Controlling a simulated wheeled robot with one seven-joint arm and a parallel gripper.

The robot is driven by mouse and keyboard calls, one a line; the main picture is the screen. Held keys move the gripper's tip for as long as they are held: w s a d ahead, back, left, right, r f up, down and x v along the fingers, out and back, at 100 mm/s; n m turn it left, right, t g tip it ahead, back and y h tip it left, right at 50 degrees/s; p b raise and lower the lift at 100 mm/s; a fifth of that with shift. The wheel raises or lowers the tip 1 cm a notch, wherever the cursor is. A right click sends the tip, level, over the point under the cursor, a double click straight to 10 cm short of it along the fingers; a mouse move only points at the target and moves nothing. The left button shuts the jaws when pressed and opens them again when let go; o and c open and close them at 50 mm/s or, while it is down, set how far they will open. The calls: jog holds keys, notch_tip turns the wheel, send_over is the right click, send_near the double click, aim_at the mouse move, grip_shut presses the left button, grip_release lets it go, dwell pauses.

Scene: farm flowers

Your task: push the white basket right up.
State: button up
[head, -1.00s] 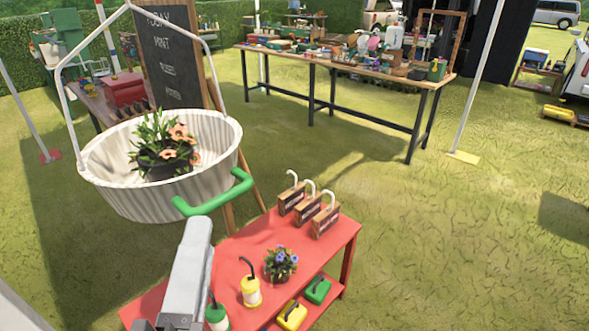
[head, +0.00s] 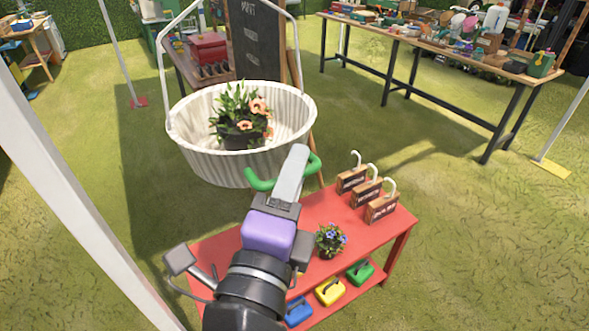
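The white basket (head: 196,156) hangs by a tall white handle above the near left end of the red table. It is round and ribbed, and holds a potted plant (head: 240,122) with orange flowers. A green grip (head: 255,183) sticks out of the basket's near side. My gripper (head: 292,172) reaches up from below and overlaps the green grip in the head view. Its grey finger hides part of the grip. I cannot tell whether it touches or holds the grip, or whether the fingers are open.
The red table (head: 345,228) bears several small wooden blocks with white hooks (head: 366,187) and a blue-flowered pot (head: 329,242). Coloured boxes (head: 330,291) sit on its lower shelf. A chalkboard (head: 255,40) stands behind the basket. A white pole (head: 75,180) crosses the left. Grass is open at right.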

grip_shut()
dwell(1.4)
